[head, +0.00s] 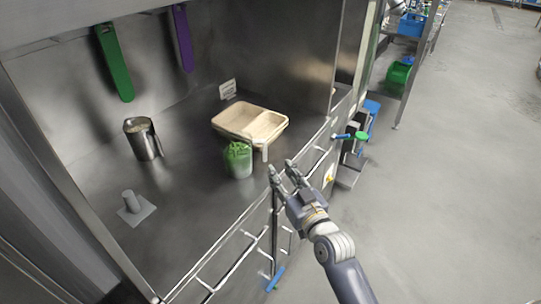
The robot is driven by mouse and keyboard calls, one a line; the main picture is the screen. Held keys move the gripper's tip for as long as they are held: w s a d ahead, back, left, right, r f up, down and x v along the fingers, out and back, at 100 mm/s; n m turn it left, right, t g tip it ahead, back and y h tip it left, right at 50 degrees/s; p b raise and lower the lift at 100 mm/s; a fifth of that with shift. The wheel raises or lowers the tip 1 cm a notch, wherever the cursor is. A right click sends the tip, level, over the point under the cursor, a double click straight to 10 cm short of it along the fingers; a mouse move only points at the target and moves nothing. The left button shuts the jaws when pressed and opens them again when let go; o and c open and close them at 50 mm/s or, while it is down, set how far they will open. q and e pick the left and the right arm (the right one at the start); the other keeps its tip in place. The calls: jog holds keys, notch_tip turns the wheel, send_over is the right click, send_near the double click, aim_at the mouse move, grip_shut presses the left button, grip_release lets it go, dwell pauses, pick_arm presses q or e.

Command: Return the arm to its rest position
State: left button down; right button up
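My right gripper (281,170) is at the front edge of the steel counter, in front of the green-topped container (238,160) and to its right. Its two fingers are apart, and I see nothing between them. My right arm reaches up to it from the bottom of the head view. My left gripper is not in view.
A beige two-compartment tray (273,119) stands behind the green-topped container. A metal canister (143,139) and a grey post on a square base (131,207) stand further left. A metal rail (236,265) runs along the counter front. The floor at right is open.

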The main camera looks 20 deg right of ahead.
jog(key=s+a+f+n+g, duration=0.1)
jog(key=s+f+g, duration=0.55)
jog(key=s, duration=0.45)
jog(key=s+a+f+g, duration=0.1)
jog(key=s+f+g, duration=0.4)
jog(key=s+f, duration=0.45)
jog(key=s+d+g+h, duration=0.2)
jog(key=s+g, duration=0.1)
jog(key=s, duration=0.8)
notch_tip(320, 180, down, 27)
jog(key=s+g, duration=0.1)
jog(key=s, duration=0.1)
jog(key=s+d+f+g, duration=0.1)
jog(key=s+d+f, duration=0.1)
jog(key=s+f, duration=1.3)
jog(key=shift+s+d, duration=0.25)
jog(key=shift+s, duration=0.4)
jog(key=shift+g, duration=0.25)
